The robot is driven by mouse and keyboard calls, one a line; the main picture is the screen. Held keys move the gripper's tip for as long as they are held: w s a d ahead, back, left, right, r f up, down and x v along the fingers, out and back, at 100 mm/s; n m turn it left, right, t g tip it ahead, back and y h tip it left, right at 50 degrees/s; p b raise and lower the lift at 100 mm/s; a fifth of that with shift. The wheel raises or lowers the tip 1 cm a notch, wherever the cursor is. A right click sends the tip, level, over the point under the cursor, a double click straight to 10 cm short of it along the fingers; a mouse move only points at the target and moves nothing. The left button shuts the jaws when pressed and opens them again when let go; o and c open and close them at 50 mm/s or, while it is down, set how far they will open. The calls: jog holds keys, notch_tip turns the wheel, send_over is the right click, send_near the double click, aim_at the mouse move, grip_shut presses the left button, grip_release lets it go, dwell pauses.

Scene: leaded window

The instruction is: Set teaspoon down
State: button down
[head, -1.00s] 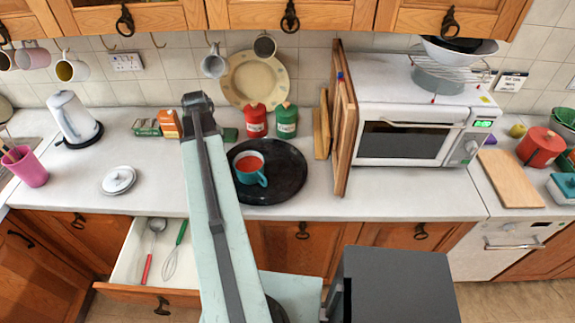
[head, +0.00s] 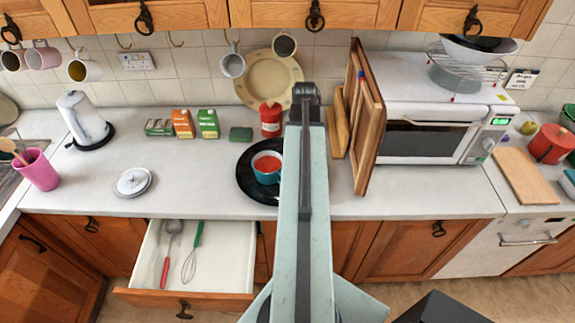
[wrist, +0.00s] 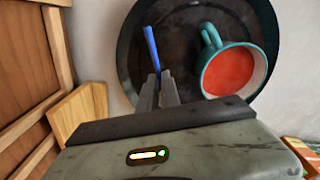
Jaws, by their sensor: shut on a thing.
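In the wrist view, my gripper (wrist: 161,82) is shut on the blue teaspoon (wrist: 151,48). Only a blue length of the teaspoon shows beyond the fingertips; the rest is hidden. It is over the round black tray (wrist: 129,62), beside a teal mug (wrist: 248,84) with red liquid. I cannot tell whether the teaspoon touches the tray. In the head view, the black tray (head: 245,182) and teal mug (head: 267,177) stand on the counter left of my arm. My arm hides the tray's right part, and my gripper does not show there.
A red canister (head: 270,121) stands behind the tray. A white lid (head: 133,182) lies at left. The drawer (head: 230,245) is open, holding a ladle and whisk.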

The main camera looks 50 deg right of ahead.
jog(key=shift+w+r, duration=0.1)
jog(key=shift+r, duration=0.1)
jog(key=r+m+p, duration=0.1)
jog(key=s+a+m+p, duration=0.1)
jog(key=m, duration=0.1)
jog(key=shift+r, duration=0.35)
jog(key=shift+s+m+g, duration=0.1)
jog(key=shift+m+g, duration=0.2)
jog(key=shift+m, duration=0.4)
notch_tip(320, 180, down, 11)
jog(key=b, duration=1)
jog(key=shift+r+b, duration=0.2)
jog(key=shift+b, duration=0.1)
jog(key=shift+r, duration=0.25)
jog(key=shift+f, duration=0.2)
jog(key=c, duration=1.6)
grip_release()
jog(key=shift+o, duration=0.2)
